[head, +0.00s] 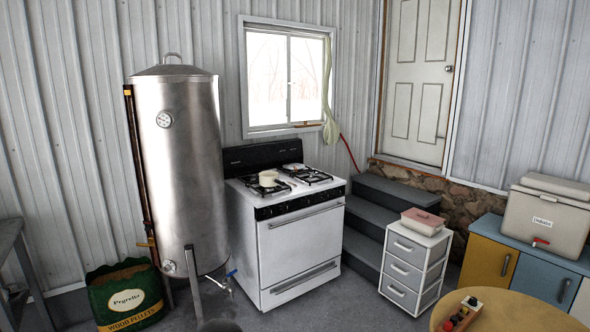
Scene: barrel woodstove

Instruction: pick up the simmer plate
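A white stove (300,235) stands against the back wall with black grates on its top. A small, flat, round thing (293,167) lies at the back of the stove top; it may be the simmer plate, but it is too small to tell for sure. A cream saucepan (268,179) sits on the left grate, in front and to the left of it. Neither of my grippers is in view.
A tall steel tank (182,170) with a tap stands left of the stove, beside a pellet bag (126,297). Grey steps (372,218) and a white drawer unit (415,268) stand right. A round table (515,312) and a cooler (548,215) are farther right. Floor before the stove looks clear.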

